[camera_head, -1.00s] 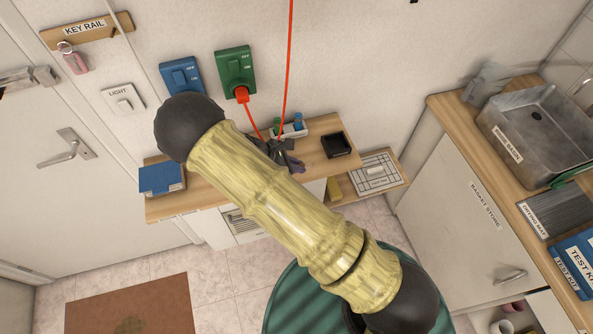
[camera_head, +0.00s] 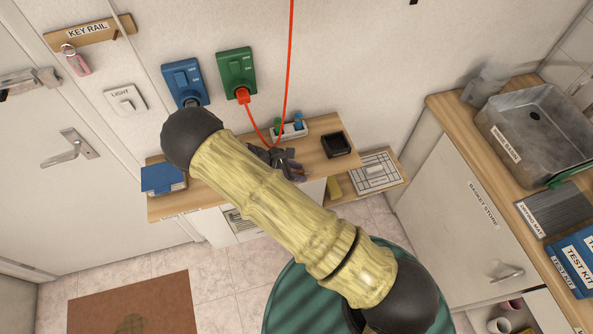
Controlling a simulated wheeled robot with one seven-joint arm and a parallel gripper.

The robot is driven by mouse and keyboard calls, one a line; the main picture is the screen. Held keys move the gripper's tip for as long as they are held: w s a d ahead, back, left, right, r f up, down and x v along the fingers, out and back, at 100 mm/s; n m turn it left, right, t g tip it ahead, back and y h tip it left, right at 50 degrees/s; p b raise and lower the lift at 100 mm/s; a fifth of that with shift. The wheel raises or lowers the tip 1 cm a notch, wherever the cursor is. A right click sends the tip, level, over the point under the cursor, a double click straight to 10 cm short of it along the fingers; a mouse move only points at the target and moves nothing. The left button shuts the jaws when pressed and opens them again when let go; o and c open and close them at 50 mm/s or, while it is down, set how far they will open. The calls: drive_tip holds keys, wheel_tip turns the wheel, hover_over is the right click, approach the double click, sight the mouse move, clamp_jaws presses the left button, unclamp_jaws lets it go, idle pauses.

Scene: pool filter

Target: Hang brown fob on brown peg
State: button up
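The wooden key rail (camera_head: 88,33) is on the wall at the upper left. A pink fob (camera_head: 79,66) hangs by a ring from its left part. I cannot make out the pegs' colours. My gripper (camera_head: 281,163) is small and dark, over the wooden bench behind my arm, well right of and below the rail. My arm partly hides it, and I cannot tell whether its fingers are open or shut. A dark purplish thing (camera_head: 296,173) is beside the fingers; I cannot tell whether it is held. I cannot identify a brown fob.
The bench (camera_head: 215,201) carries a blue box (camera_head: 162,178), a black tray (camera_head: 336,145) and a small rack (camera_head: 291,132). A red cord (camera_head: 289,70) hangs close to my gripper from above and links to the green switch (camera_head: 237,70). A blue switch (camera_head: 184,82) is beside it.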

drive_tip(key=shift+a, duration=0.1)
drive_tip(key=shift+a+r+b, duration=0.15)
drive_tip(key=shift+a+b, duration=0.15)
drive_tip(key=shift+b, duration=0.15)
drive_tip(key=s+b+v, duration=0.1)
drive_tip(key=b+v, duration=0.4)
drive_tip(key=v, duration=1.1)
drive_tip(key=shift+a, duration=0.25)
drive_tip(key=shift+d, duration=0.1)
drive_tip(key=s+d+r+m+y, duration=0.2)
drive_tip(key=d+r+m+y, duration=0.1)
drive_tip(key=d+m, duration=0.4)
drive_tip(key=s+d+r+m+y, duration=0.2)
drive_tip(key=s+d+r+m, duration=0.1)
drive_tip(key=d+m, duration=0.4)
drive_tip(key=s+d+r+m+y, duration=0.2)
drive_tip(key=d+m, duration=0.5)
drive_tip(key=d, duration=0.5)
drive_tip(key=shift+s+r+y, duration=0.4)
drive_tip(key=shift+s+y, duration=0.3)
drive_tip(key=shift+y, duration=0.1)
drive_tip(key=shift+o, duration=0.5)
drive_tip(key=shift+s+d, duration=0.1)
drive_tip(key=shift+d, duration=0.05)
